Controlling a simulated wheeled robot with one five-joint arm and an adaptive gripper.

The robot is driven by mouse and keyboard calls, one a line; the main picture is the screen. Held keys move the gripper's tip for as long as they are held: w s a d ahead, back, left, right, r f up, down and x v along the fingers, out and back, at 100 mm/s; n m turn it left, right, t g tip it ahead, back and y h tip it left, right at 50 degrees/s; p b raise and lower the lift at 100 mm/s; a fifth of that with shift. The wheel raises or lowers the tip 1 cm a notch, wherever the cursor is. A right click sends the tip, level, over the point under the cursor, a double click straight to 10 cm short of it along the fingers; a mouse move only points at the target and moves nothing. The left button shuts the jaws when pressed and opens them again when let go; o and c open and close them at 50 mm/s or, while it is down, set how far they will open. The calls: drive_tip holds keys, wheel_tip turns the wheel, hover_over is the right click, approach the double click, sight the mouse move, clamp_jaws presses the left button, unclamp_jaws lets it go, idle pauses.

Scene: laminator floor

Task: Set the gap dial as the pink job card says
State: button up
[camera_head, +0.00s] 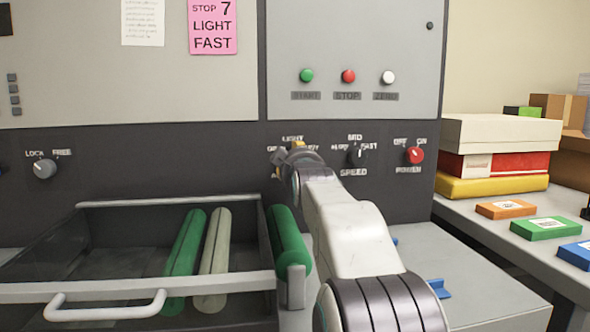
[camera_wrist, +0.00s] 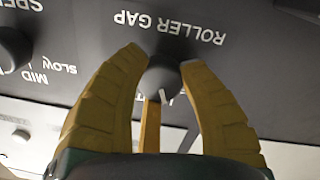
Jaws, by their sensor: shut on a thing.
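The pink job card (camera_head: 213,27) hangs on the upper panel and reads "STOP 7 LIGHT FAST". The gap dial (camera_wrist: 163,78) is a dark round knob beside the words "ROLLER GAP", upside down in the wrist view. Its white mark points toward the bottom of that view. My gripper (camera_wrist: 163,68) has its yellow fingers closed on either side of this dial. In the head view my gripper (camera_head: 290,158) covers the dial and part of its scale; "LIGHT" shows above it.
The speed knob (camera_head: 357,154) sits just right of my gripper, with the red power knob (camera_head: 415,155) beyond. Green, red and white buttons are above. The lock knob (camera_head: 45,168) is far left. An open drawer (camera_head: 150,290) with rollers stands below.

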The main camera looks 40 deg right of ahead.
drive_tip(key=shift+m, duration=2.2)
drive_tip(key=o, duration=1.2)
drive_tip(key=shift+w, duration=0.1)
drive_tip(key=v, duration=1.2)
drive_tip(key=shift+r, duration=0.1)
